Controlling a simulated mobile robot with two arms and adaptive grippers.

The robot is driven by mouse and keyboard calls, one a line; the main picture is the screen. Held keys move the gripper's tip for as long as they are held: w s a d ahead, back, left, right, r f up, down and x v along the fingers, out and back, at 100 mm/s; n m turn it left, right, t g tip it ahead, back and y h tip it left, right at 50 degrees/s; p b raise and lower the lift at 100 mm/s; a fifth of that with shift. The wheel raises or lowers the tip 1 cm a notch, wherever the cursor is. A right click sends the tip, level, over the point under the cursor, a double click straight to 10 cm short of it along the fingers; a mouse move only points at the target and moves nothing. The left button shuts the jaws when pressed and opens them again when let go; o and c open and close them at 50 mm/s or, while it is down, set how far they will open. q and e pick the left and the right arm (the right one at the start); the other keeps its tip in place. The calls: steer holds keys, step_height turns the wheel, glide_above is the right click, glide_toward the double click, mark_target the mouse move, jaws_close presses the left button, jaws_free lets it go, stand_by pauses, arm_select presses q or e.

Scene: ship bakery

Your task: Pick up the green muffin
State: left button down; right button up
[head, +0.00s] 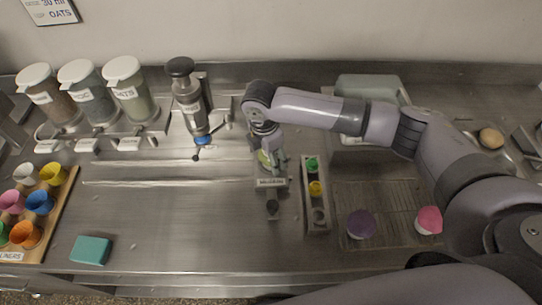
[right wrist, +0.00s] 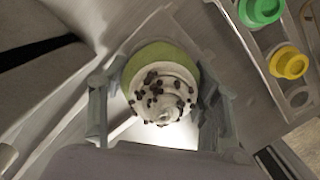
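The green muffin (right wrist: 163,90) has a green cup and white frosting with dark chips. It fills the middle of the right wrist view and shows only partly in the head view (head: 264,158), behind my fingers. My right gripper (right wrist: 155,115) is over the muffin, with one finger on each side. The fingers look open, with a small gap between each and the muffin. In the head view my right gripper (head: 271,163) points down near the middle of the counter. My left gripper is not in view.
A metal holder (head: 316,215) with green and yellow caps stands just right of the gripper. A purple muffin (head: 361,224) and a pink one (head: 429,220) sit on a rack. A dispenser (head: 188,100) stands at the back. The counter's left middle is mostly clear, with a teal block (head: 91,250) in front.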

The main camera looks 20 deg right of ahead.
steer(key=shift+c, duration=1.3)
